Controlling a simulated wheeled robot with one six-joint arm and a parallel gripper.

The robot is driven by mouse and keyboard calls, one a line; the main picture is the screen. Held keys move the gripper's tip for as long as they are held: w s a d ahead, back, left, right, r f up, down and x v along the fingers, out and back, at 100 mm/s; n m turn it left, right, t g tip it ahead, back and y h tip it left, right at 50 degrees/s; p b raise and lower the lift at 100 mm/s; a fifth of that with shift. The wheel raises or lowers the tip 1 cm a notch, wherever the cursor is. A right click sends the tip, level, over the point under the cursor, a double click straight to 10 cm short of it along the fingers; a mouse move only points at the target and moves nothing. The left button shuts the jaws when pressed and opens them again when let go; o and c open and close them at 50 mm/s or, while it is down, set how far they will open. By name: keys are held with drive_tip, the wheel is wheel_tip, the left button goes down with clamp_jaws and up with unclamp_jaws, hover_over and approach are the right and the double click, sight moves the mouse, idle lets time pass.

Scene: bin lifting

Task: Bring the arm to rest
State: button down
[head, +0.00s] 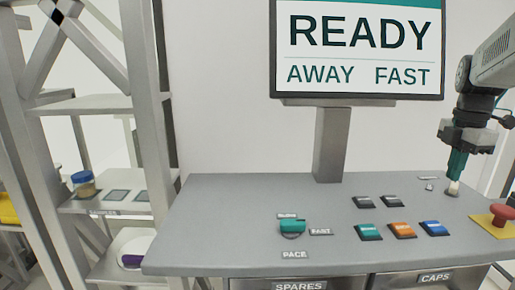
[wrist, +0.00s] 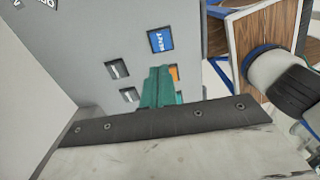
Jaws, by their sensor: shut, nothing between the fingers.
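My arm comes in from the right edge of the head view. My gripper (head: 454,183) points down over the far right part of the grey console, with its teal fingers together and nothing between them. The pale tip is close above the console top; I cannot tell whether it touches. In the wrist view the teal fingers of my gripper (wrist: 160,72) also show side by side and shut, partly covering an orange button (wrist: 174,74). The screen (head: 358,48) reads "READY", "AWAY", "FAST".
The console (head: 220,215) carries a teal pace knob (head: 293,226), teal (head: 368,232), orange (head: 402,230) and blue (head: 436,228) buttons, two grey buttons and a red mushroom button (head: 503,214) on yellow. A shelf rack (head: 110,103) with a blue-lidded jar (head: 84,183) stands at left.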

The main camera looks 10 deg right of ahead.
drive_tip(key=s+a+f+m, duration=0.2)
drive_tip(key=s+a+m, duration=0.2)
drive_tip(key=a, duration=0.6)
drive_tip(key=s+a+f+m, duration=0.3)
drive_tip(key=s+a+m, duration=0.2)
drive_tip(key=a, duration=0.5)
drive_tip(key=s+a+f+m+t, duration=0.1)
drive_tip(key=s+a+m, duration=0.3)
drive_tip(key=a, duration=0.6)
drive_tip(key=shift+s+f+m, duration=0.15)
drive_tip(key=shift+f+m, duration=0.65)
drive_tip(key=shift+m, duration=0.4)
drive_tip(key=shift+a, duration=0.1)
